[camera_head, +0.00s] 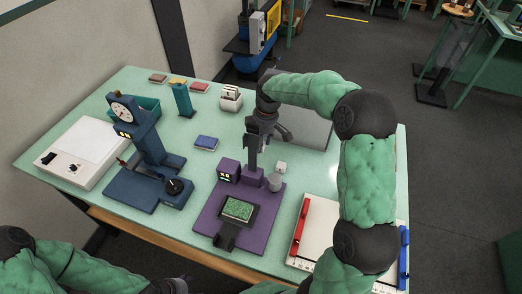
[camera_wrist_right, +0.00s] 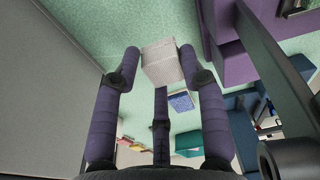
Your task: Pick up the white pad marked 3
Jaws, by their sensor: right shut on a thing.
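My right gripper (camera_head: 283,134) hangs over the table, behind and right of the purple machine's column. In the right wrist view, a pale white block-like pad (camera_wrist_right: 161,63) sits between the two fingertips, and the right gripper (camera_wrist_right: 158,66) is shut on it. No number is readable on it.
The purple machine (camera_head: 210,222) bears a green patch. A blue pad (camera_head: 206,142) lies left of my right gripper, a white rack (camera_head: 230,98) behind it. A blue dial stand (camera_head: 130,190) stands left. A grey panel (camera_head: 308,128) and white tray (camera_head: 318,222) are at right.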

